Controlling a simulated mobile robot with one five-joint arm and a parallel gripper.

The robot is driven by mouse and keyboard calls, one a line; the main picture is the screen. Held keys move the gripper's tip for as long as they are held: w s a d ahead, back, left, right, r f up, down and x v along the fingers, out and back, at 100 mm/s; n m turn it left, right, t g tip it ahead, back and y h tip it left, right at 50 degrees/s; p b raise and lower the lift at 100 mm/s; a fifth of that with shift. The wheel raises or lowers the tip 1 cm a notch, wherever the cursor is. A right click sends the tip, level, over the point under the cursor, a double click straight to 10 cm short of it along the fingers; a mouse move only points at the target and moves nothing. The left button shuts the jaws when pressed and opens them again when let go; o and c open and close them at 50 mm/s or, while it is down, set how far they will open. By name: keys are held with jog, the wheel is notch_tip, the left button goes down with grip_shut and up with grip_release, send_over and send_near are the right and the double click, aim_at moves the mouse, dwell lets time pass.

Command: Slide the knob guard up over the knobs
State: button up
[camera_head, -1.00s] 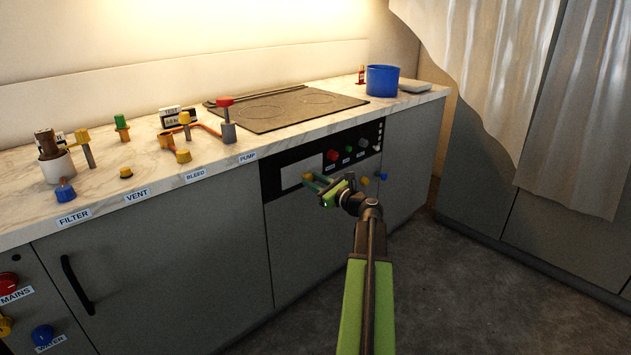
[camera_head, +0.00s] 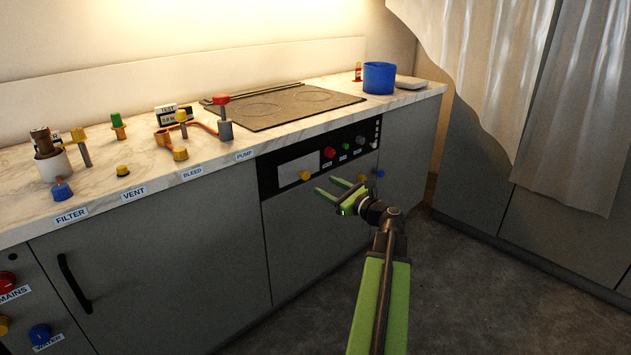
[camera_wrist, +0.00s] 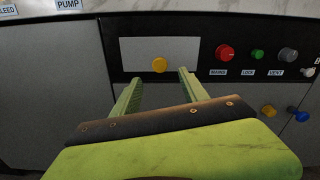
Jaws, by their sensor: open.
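A pale flat plate (camera_head: 290,172), which looks like the knob guard, sits on the left of the black control panel. A yellow knob (camera_head: 305,175) is on its lower part; the plate (camera_wrist: 135,48) and the yellow knob (camera_wrist: 159,65) also show in the wrist view. The red (camera_head: 329,153), green (camera_head: 345,146) and grey (camera_head: 360,140) knobs are uncovered to the right of the plate. My gripper (camera_head: 326,185) is open and empty in front of the panel, apart from it. In the wrist view its fingertips (camera_wrist: 160,76) lie below and either side of the yellow knob.
Below the panel's right part are another yellow knob (camera_head: 361,178) and a blue knob (camera_head: 380,173). The counter above holds a cooktop (camera_head: 285,104), a blue pot (camera_head: 379,78) and several valve-like fittings on the left. The floor (camera_head: 470,290) at right is clear.

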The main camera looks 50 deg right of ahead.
jog(key=s, duration=0.9)
jog(key=shift+a, duration=0.35)
